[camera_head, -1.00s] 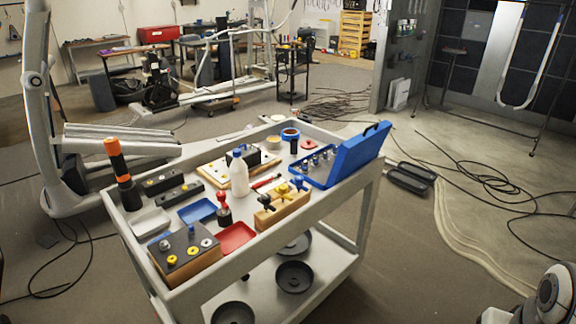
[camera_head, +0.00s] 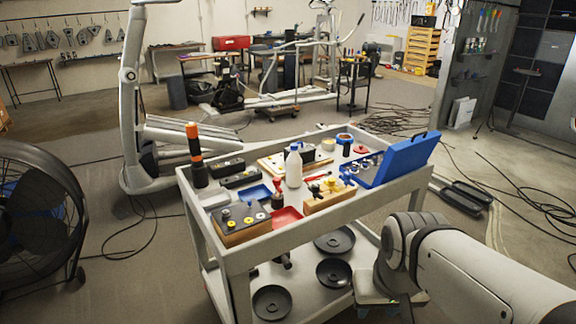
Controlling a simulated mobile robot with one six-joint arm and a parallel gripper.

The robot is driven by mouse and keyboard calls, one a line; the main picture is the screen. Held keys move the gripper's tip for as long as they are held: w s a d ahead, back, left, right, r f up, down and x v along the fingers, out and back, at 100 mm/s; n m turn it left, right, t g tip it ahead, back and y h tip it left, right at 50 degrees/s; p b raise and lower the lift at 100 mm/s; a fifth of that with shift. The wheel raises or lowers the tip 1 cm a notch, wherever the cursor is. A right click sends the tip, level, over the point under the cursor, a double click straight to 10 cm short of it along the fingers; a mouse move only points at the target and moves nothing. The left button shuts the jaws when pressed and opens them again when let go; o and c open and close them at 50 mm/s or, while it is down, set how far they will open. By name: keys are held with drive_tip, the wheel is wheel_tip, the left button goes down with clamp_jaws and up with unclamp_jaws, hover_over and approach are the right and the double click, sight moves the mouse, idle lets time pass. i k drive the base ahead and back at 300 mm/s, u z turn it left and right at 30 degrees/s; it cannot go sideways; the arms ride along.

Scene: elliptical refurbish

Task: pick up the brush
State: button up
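I cannot make out a brush for certain. A small red slender item (camera_head: 317,177) lies on the grey cart's top (camera_head: 240,256), right of the white bottle (camera_head: 293,166); it is too small to tell whether it is the brush. My arm (camera_head: 470,268) reaches in from the lower right, in front of the cart's right end. No gripper fingers can be made out, and nothing is seen held.
The cart top is crowded: an orange-and-black cylinder (camera_head: 196,155), a blue tray (camera_head: 254,194), a red tray (camera_head: 287,216), a wooden knob block (camera_head: 330,197) and an open blue case (camera_head: 405,157). A large fan (camera_head: 38,225) stands left. Cables lie on the floor right.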

sight(311, 178)
drive_tip(key=i, duration=1)
drive_tip(key=u, duration=0.05)
